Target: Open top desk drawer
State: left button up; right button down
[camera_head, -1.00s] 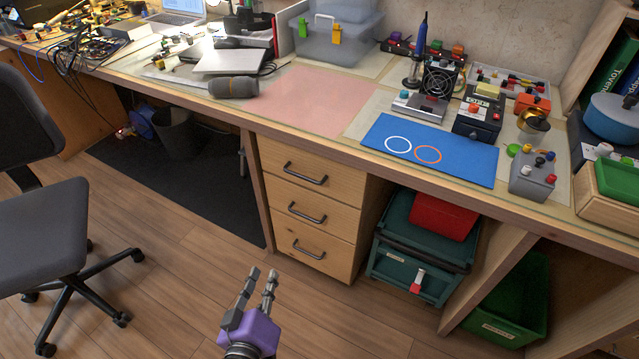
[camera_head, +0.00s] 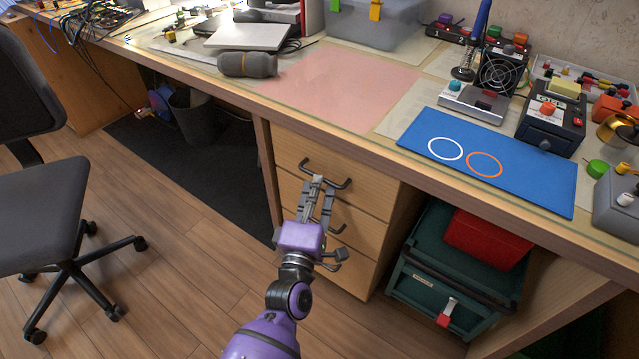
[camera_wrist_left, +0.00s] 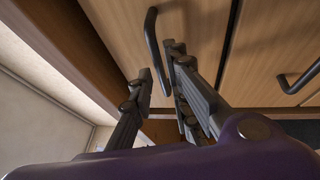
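The top desk drawer (camera_head: 290,151) is a light wooden front under the desk, flush with the drawers below. Its dark bar handle (camera_head: 340,186) is partly hidden by my left gripper (camera_head: 318,183). The gripper has a purple body and grey fingers and is at the handle. In the left wrist view the handle (camera_wrist_left: 152,38) runs between the fingertips of my left gripper (camera_wrist_left: 158,62). The fingers are apart, with no firm grip visible on the bar. Whether either finger touches it cannot be told. My right gripper is not in view.
Lower drawers sit beneath, the middle handle (camera_head: 338,228) partly behind my gripper. A teal toolbox (camera_head: 455,275) with a red box (camera_head: 487,238) stands right of the drawers. An office chair (camera_head: 40,200) is at the left. The desk edge (camera_head: 380,155) overhangs the drawers.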

pick_arm(q)
jog(key=shift+x, duration=1)
grip_shut()
jog(key=shift+s, duration=0.1)
jog(key=s+a+p, duration=0.2)
jog(key=s+a, duration=0.9)
jog(key=s, duration=0.4)
jog(key=s+a+p, duration=0.3)
jog(key=s+a, duration=0.8)
jog(key=s, duration=0.5)
jog(key=shift+s+a+p, duration=0.15)
jog(key=shift+a+p, duration=0.2)
jog(key=shift+a, duration=0.05)
grip_release()
